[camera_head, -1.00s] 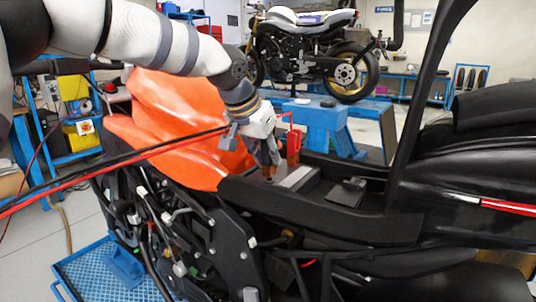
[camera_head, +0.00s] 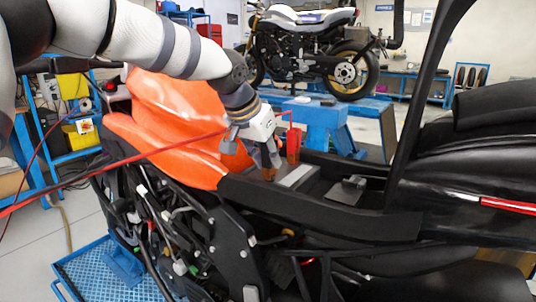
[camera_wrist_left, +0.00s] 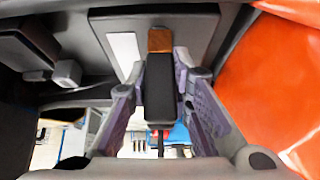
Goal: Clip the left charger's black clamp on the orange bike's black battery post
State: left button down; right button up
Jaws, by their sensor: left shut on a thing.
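My left gripper (camera_head: 264,155) is shut on the black clamp (camera_wrist_left: 160,85), which shows between its fingers in the left wrist view. The clamp's copper-coloured jaws (camera_head: 268,173) point down at the near left end of the battery (camera_head: 312,183) in the orange bike (camera_head: 175,125). They overlap the battery top (camera_wrist_left: 124,48) in the wrist view. The black post is hidden, and I cannot tell whether the jaws are around it. A red clamp (camera_head: 293,145) stands upright beside my gripper at the battery. My right gripper is not in view.
A red cable (camera_head: 140,155) crosses above the bike from the left. The black seat and tail (camera_head: 480,165) rise at the right, with a black upright bar (camera_head: 410,110) nearby. A second motorcycle (camera_head: 310,45) stands on a blue lift behind. Blue shelves (camera_head: 70,120) stand at the left.

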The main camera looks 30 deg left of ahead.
pick_arm(q)
jog(key=shift+f, duration=0.1)
jog(key=c, duration=1.4)
grip_release()
jog(key=shift+o, duration=0.2)
jog(key=d+v, duration=0.1)
jog(key=v, duration=1.1)
jog(key=shift+a, duration=0.4)
